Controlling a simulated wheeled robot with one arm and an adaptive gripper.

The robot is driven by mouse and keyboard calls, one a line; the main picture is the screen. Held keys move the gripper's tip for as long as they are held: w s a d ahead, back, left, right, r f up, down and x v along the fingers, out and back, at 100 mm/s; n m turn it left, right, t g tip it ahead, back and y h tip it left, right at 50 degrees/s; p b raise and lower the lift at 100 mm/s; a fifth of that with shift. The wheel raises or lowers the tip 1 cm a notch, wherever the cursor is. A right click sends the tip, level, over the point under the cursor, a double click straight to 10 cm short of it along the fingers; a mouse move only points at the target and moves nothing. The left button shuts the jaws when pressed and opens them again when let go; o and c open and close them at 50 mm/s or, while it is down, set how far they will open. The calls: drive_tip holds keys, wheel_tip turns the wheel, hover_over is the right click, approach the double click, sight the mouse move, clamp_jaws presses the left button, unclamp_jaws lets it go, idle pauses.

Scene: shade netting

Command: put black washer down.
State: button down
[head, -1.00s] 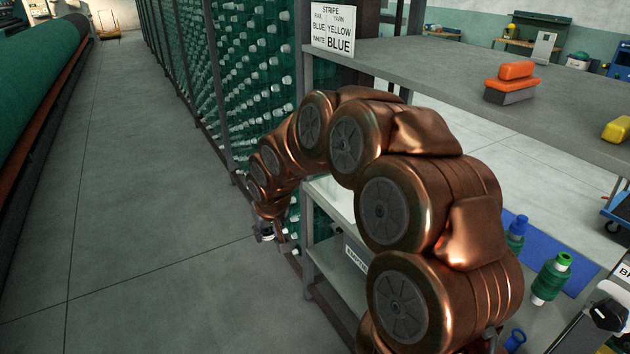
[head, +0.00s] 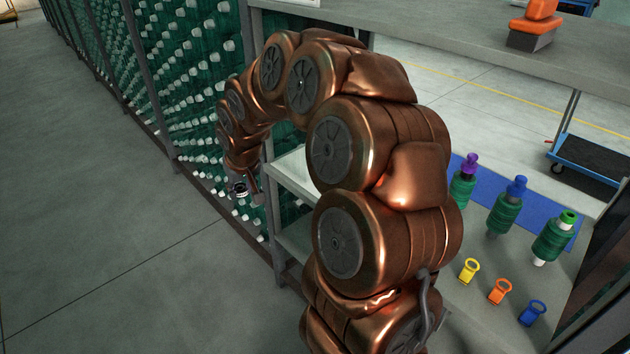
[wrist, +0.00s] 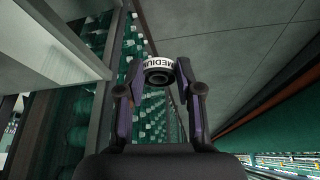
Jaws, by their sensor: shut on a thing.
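The black washer (wrist: 158,78) is a dark ring with a white band reading "MEDIUM". In the wrist view it sits between the two fingertips of my gripper (wrist: 159,71), which is shut on it. In the head view the washer (head: 240,190) shows small at the end of my arm, left of the shelf unit. My gripper (head: 247,186) holds it in the air, in front of the green yarn rack. My arm hides part of the shelf unit.
A lower shelf (head: 475,310) holds several green bobbins and yellow, orange and blue ring tags (head: 532,313). An orange-topped brush (head: 533,25) lies on the upper shelf (head: 440,32). The yarn rack (head: 170,90) stands behind my gripper. Floor (head: 90,220) at left is clear.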

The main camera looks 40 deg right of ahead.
drive_tip(key=s+d+f+m+b, duration=0.1)
drive_tip(key=s+d+f+b, duration=0.1)
drive_tip(key=s+d, duration=0.4)
drive_tip(key=s+d+f+m+h+b, duration=0.1)
drive_tip(key=s+d+f+m+b, duration=0.1)
drive_tip(key=s+d+b, duration=0.2)
drive_tip(key=s+d+f+m+b, duration=0.1)
drive_tip(key=s+d+b, duration=0.3)
drive_tip(key=s+d, duration=0.6)
drive_tip(key=shift+s+d+f+m+g+h, duration=0.1)
drive_tip(key=shift+d+f+m+g+h, duration=0.2)
drive_tip(key=shift+d, duration=0.45)
drive_tip(key=shift+s+d+f+h, duration=0.1)
drive_tip(key=shift+d+f, duration=0.25)
drive_tip(key=shift+d, duration=0.4)
drive_tip(key=w+d, duration=0.2)
drive_tip(key=w, duration=0.3)
drive_tip(key=w+d+f+p, duration=0.1)
drive_tip(key=w, duration=0.4)
drive_tip(key=w+d, duration=0.2)
drive_tip(key=w, duration=0.3)
drive_tip(key=shift+d+f+p, duration=0.2)
drive_tip(key=shift+d+p, duration=0.1)
drive_tip(key=shift+p, duration=0.05)
drive_tip(key=shift+f, duration=1.8)
drive_tip(key=shift+f, duration=0.15)
drive_tip(key=c, duration=0.8)
unclamp_jaws()
drive_tip(key=shift+o, duration=0.2)
